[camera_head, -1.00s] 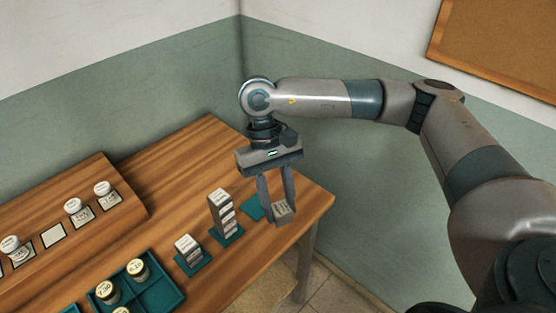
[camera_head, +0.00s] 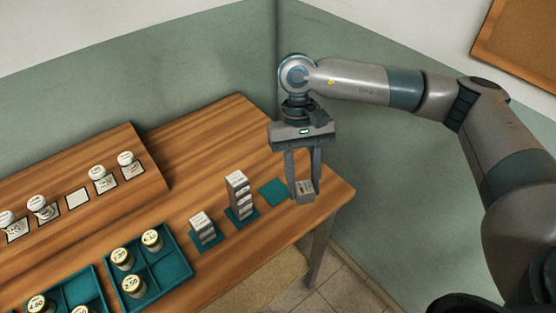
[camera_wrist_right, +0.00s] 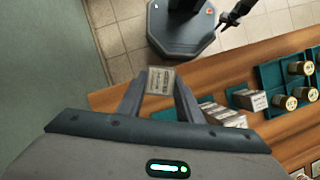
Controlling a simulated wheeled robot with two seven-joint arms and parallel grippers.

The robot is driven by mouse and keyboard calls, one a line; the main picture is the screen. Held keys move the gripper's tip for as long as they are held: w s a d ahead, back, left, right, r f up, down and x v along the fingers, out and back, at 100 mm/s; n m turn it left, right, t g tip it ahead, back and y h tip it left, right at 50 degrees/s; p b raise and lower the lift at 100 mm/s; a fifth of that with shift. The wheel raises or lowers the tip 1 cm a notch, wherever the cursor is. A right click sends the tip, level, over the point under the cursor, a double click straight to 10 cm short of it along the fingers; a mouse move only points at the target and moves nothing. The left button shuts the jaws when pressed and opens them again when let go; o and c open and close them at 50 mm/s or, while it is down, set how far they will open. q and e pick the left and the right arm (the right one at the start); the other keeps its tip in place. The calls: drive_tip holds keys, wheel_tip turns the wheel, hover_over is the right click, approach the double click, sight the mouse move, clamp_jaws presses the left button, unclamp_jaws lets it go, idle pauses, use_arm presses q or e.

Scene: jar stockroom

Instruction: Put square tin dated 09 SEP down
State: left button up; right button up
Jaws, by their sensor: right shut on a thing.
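My right gripper (camera_head: 304,192) is shut on a small grey square tin (camera_head: 306,193) with a pale label on top. It holds the tin near the table's right end, to the right of a bare teal mat (camera_head: 273,192) in the head view. The tin also shows between the fingertips in the right wrist view (camera_wrist_right: 161,80). Its date is too small to read. A tall stack of tins (camera_head: 238,194) and a shorter stack (camera_head: 203,230) stand on two other teal mats. A dark part, apparently my left gripper (camera_wrist_right: 230,17), shows at the wrist view's top; its jaws are unclear.
Teal trays (camera_head: 170,288) hold several gold-lidded jars. A raised wooden shelf (camera_head: 140,150) at the back left bears white-lidded jars (camera_head: 125,158) on label squares, one square (camera_head: 78,198) bare. The table's right edge is close to the held tin.

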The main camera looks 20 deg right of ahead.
drive_tip(key=w+a+f+m+t+y+p, duration=0.1)
drive_tip(key=w+m+t+y+p, duration=0.1)
drive_tip(key=w+m, duration=0.3)
drive_tip(key=w+a+f+m+t+y+p, duration=0.1)
drive_tip(key=w+m+p, duration=0.3)
drive_tip(key=m, duration=0.8)
drive_tip(key=shift+w+a+f+m+t+y, duration=0.3)
drive_tip(key=shift+w+f+t+y, duration=0.3)
drive_tip(key=shift+w+f+t, duration=0.25)
drive_tip(key=shift+f+b, duration=0.9)
drive_tip(key=shift+f, duration=2.45)
drive_tip(key=shift+f+b, duration=0.55)
drive_tip(key=shift+b, duration=0.1)
drive_tip(key=o, duration=1.1)
drive_tip(key=shift+d, duration=0.1)
